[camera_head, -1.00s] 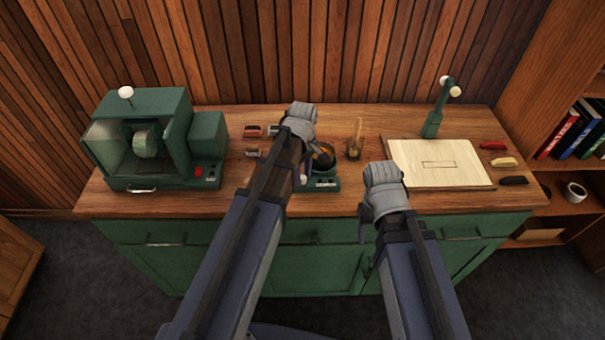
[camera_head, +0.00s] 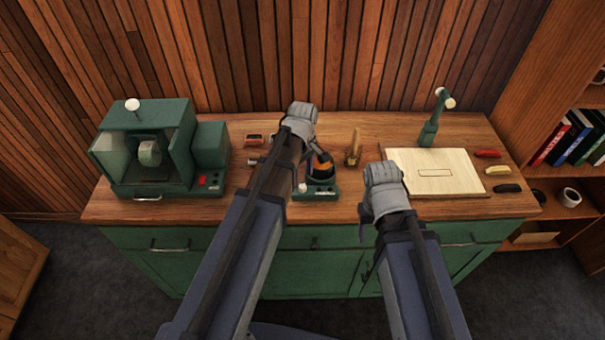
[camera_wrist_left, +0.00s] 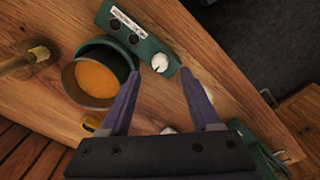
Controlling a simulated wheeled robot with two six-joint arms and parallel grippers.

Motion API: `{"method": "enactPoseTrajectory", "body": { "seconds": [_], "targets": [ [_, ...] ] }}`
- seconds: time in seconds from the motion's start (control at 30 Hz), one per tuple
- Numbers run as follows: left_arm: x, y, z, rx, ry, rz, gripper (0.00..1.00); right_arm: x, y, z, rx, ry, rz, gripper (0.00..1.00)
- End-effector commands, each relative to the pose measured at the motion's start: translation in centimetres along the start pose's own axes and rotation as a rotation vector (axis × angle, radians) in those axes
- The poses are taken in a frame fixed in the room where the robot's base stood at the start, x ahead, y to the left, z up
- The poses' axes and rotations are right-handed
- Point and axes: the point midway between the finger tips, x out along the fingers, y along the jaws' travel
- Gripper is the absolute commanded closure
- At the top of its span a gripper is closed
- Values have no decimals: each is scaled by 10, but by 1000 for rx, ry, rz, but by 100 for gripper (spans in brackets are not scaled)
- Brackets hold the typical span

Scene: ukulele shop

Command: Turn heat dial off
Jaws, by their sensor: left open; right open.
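The heat dial (camera_wrist_left: 160,62) is a small white knob on the green base (camera_wrist_left: 143,47) of a pot. It also shows in the head view (camera_head: 302,187), beside my left arm. The round pot (camera_wrist_left: 78,82) with orange contents is joined to that base. My left gripper (camera_wrist_left: 160,76) is open, its two fingers spread with the dial between and just beyond their tips in the picture. I cannot tell the exact gap; no contact shows. My right gripper (camera_head: 363,226) is mostly hidden behind its own wrist, above the counter's front edge.
A green machine (camera_head: 150,150) with a red switch stands at the left of the wooden counter (camera_head: 240,207). A pale board (camera_head: 430,170) and a green lever post (camera_head: 430,128) are at the right, near several small coloured pieces.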

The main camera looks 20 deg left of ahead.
Motion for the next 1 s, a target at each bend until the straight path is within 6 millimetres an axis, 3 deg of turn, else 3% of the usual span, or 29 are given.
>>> {"method": "enactPoseTrajectory", "body": {
  "seconds": [0.03, 0.23, 0.8, 0.9, 1.0],
  "targets": [
    [-15, 0, 0, 0, 0, 0, 37, -15, 1, 1, 0, 0, 0, 42],
    [-33, 0, 0, 0, 0, 0, 37, -33, 3, 2, 1, 0, 0, 42],
    [-33, 0, 0, 2, 0, 0, 37, -33, 3, 2, 1, 0, 0, 42],
    [-29, -4, 11, 65, 2, -4, 37, -29, 3, 2, 1, 0, 0, 42],
    [-20, -15, 40, 259, 9, -18, 37, -20, 2, 1, 1, 0, 0, 42]
  ]
}}
